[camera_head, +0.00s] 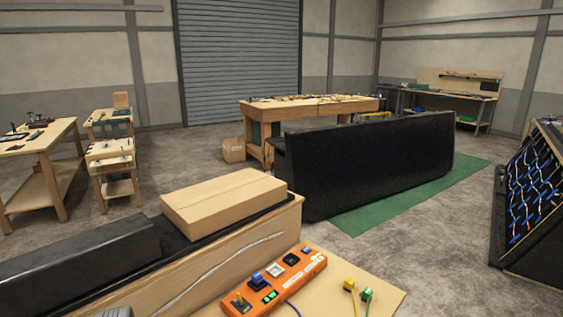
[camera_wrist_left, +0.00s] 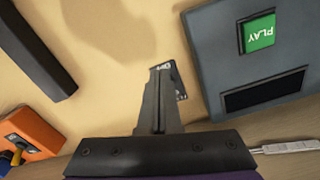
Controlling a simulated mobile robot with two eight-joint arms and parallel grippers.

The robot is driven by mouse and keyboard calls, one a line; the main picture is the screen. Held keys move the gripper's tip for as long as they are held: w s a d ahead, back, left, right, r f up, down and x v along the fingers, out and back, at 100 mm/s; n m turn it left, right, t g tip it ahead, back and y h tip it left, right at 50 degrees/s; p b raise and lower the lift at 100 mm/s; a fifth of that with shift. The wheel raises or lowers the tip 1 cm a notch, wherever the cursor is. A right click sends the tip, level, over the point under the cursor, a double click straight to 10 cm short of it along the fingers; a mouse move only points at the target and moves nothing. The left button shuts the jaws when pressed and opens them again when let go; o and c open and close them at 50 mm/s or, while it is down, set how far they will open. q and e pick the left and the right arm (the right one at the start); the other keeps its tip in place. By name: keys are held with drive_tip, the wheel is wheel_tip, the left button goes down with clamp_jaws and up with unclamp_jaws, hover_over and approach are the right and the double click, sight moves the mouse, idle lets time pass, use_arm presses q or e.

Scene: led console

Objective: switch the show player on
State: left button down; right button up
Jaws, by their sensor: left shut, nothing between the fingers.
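A grey box, which looks like the show player (camera_wrist_left: 215,50), lies at the right of the left wrist view. My left gripper (camera_wrist_left: 160,72) is shut and empty, to the left of the box and apart from the button in the picture. A small dark piece with white markings (camera_wrist_left: 181,82) shows beside its fingertips, partly hidden by them. I cannot make out the grey box in the head view. My right gripper is in neither view.
An orange switch box (camera_head: 275,283) stands on the wooden bench, with yellow (camera_head: 349,285) and green (camera_head: 367,294) plugs to its right; an orange box corner (camera_wrist_left: 30,133) shows in the wrist view. A dark bar (camera_wrist_left: 38,50) lies upper left there. A cardboard box (camera_head: 225,203) sits behind.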

use_arm(q)
drive_tip(key=shift+f+b, duration=0.7)
drive_tip(key=shift+f, duration=0.3)
drive_tip(key=shift+w+a, duration=0.1)
drive_tip(key=shift+w+a, duration=0.8)
drive_tip(key=shift+a, duration=0.05)
drive_tip(key=shift+s+d+r+p, duration=0.15)
drive_tip(key=shift+r+p, duration=0.85)
drive_tip(key=shift+r, duration=0.8)
drive_tip(key=shift+s+d+r+p, duration=0.15)
drive_tip(key=shift+r+p, duration=0.8)
drive_tip(key=shift+r, duration=0.8)
